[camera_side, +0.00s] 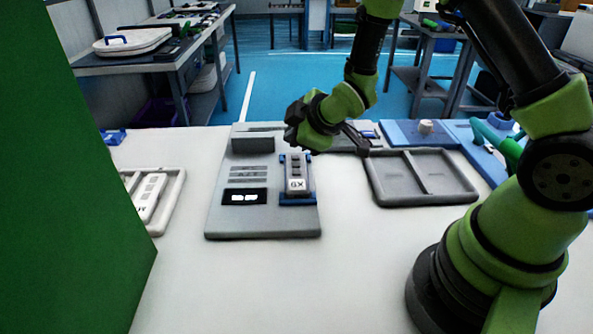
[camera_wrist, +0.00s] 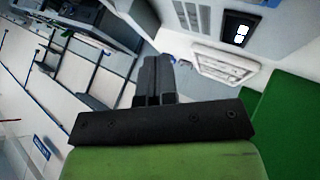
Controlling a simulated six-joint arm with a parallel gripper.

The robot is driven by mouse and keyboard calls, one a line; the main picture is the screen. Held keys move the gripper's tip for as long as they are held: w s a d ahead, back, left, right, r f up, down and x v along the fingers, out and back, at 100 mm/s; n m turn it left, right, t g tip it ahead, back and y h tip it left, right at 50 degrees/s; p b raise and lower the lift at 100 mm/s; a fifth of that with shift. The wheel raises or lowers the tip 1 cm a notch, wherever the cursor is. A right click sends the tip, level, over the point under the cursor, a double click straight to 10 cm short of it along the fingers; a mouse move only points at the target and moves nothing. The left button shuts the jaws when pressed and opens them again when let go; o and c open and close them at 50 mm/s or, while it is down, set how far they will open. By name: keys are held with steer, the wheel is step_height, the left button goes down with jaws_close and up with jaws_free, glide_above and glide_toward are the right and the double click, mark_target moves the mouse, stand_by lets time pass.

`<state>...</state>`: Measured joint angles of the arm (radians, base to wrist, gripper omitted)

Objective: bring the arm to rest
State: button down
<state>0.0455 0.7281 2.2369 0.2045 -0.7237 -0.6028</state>
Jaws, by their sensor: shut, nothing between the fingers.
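My gripper (camera_wrist: 157,65) shows in the wrist view with its two dark fingers together and nothing between them. In the side view my wrist hangs in the air over the back of the grey test station (camera_side: 225,215), and the fingertips are hard to make out there. A grey-and-white remote-like device (camera_side: 297,180) sits in the blue holder (camera_side: 298,200) on the station, below my wrist and apart from it. The station's dark display (camera_side: 244,197) with white marks is left of the holder. It also shows in the wrist view (camera_wrist: 240,28).
A white tray (camera_side: 172,205) with a white device (camera_side: 149,195) lies at the left. A green panel (camera_side: 75,180) blocks the near left. A grey two-part tray (camera_side: 425,200) stands right of the station, with blue fixtures (camera_side: 405,131) behind. The front table middle is bare.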

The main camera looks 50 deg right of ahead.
stand_by(0.3)
step_height(320, 180, up, 8)
steer(key=s+m, duration=0.2)
steer(key=m, duration=0.1)
steer(key=s+a+r+m, duration=0.1)
steer(key=s+r+m, duration=0.2)
steer(key=s, duration=0.3)
steer(key=s+a+r+m+g+y, duration=0.1)
steer(key=s+a+r+m, duration=0.1)
steer(key=s, duration=0.5)
steer(key=s+a+r+m+g+y, duration=0.1)
steer(key=s+r+m, duration=0.3)
steer(key=s+r, duration=0.2)
steer(key=shift+s+a+r, duration=0.25)
steer(key=shift+s, duration=0.5)
